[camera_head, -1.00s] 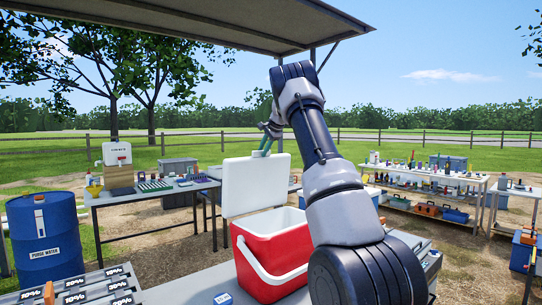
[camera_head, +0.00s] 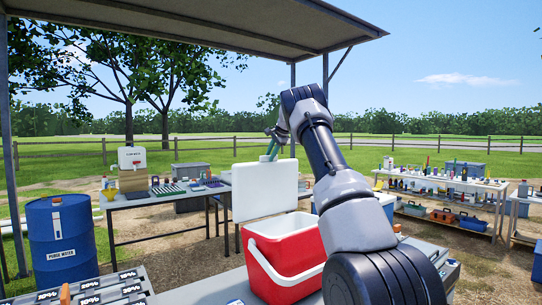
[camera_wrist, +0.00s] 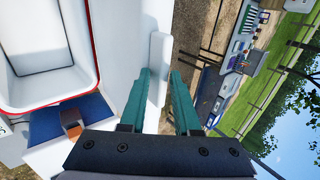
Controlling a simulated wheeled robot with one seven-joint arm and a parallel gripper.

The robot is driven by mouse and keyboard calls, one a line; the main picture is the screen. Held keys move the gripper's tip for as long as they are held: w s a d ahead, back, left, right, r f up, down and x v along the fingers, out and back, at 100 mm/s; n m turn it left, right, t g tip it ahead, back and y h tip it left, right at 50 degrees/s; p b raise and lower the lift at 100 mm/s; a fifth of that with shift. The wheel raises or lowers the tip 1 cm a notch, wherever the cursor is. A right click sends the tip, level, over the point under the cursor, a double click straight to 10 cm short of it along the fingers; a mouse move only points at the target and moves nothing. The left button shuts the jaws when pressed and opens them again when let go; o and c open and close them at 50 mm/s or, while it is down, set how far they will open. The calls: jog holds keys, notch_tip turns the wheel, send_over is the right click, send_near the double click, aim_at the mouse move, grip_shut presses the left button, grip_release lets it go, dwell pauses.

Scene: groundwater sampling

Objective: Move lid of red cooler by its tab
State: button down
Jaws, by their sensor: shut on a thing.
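The red cooler (camera_head: 288,255) stands on a grey surface, its white inside open to view and its white handle hanging at the front. Its white lid (camera_head: 264,190) stands upright at the back of the cooler. My gripper (camera_head: 271,150) is at the lid's top edge, with its teal fingers closed on it. In the wrist view, the fingers of my gripper (camera_wrist: 160,90) lie on both sides of the lid's white edge (camera_wrist: 157,75). The cooler's open inside (camera_wrist: 40,40) shows at the left there.
A blue barrel (camera_head: 62,240) stands at the left. A table (camera_head: 160,199) with a white jug and racks is behind it. Shelves (camera_head: 450,185) with bottles and toolboxes stand at the right. A roof on posts is overhead. Open space lies above the cooler.

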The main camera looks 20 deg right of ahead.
jog(key=shift+a+f, duration=0.15)
jog(key=shift+f, duration=0.05)
dwell(0.4)
jog(key=c, duration=0.8)
grip_release()
jog(key=shift+c, duration=0.2)
jog(key=shift+r, duration=0.1)
jog(key=v, duration=1)
jog(key=shift+s+r, duration=0.15)
jog(key=shift+r, duration=0.2)
